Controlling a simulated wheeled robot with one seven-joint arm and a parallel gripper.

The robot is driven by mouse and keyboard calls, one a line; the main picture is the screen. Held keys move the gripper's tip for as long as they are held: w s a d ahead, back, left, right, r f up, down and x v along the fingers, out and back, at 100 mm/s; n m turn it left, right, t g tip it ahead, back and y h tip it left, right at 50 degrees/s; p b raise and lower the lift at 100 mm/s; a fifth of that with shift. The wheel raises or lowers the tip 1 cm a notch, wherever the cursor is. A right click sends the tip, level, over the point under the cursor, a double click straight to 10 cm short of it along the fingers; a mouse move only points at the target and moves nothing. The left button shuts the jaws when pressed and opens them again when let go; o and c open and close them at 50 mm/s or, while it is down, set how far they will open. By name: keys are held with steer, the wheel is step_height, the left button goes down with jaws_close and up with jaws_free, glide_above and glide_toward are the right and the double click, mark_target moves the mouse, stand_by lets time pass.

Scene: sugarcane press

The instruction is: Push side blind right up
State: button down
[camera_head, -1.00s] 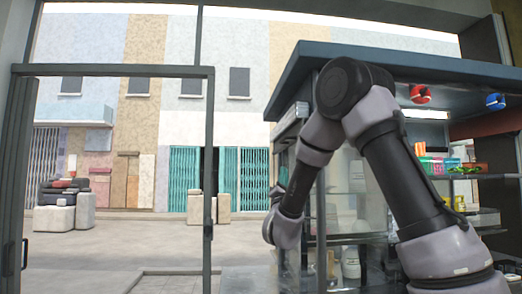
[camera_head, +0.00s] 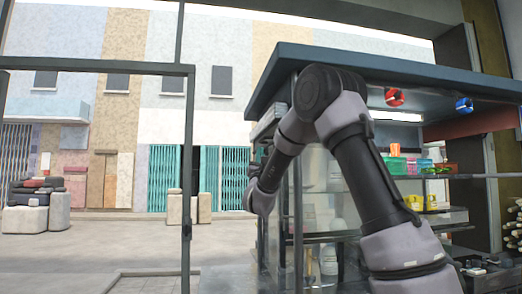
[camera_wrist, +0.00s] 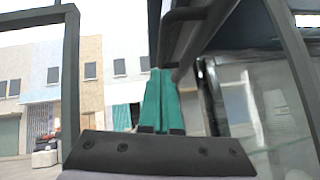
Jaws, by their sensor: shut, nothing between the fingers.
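The kiosk's side under its dark roof (camera_head: 350,60) is at the centre right of the head view. A pale, narrow piece (camera_head: 268,122) hangs below the roof's left edge and may be the right side blind; I cannot tell for sure. In the wrist view a dark bar frame (camera_wrist: 188,22) runs along the kiosk side, close ahead of my gripper (camera_wrist: 161,74). My gripper's teal fingers are shut together with nothing between them. They point up toward this frame; I cannot tell whether they touch it. In the head view my arm mostly hides the gripper.
A dark door frame (camera_head: 187,170) stands left of the kiosk. Glass panels and shelves with coloured tubs (camera_head: 396,165) are behind my arm. Red (camera_head: 395,97) and blue (camera_head: 464,104) round items hang under the roof. The paved street at left is open.

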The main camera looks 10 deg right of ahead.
mark_target(262, 139)
steer(key=shift+d+r, duration=0.2)
steer(key=shift+r, duration=0.65)
steer(key=shift+r, duration=0.1)
steer(key=shift+r, duration=2.35)
steer(key=shift+d, duration=0.1)
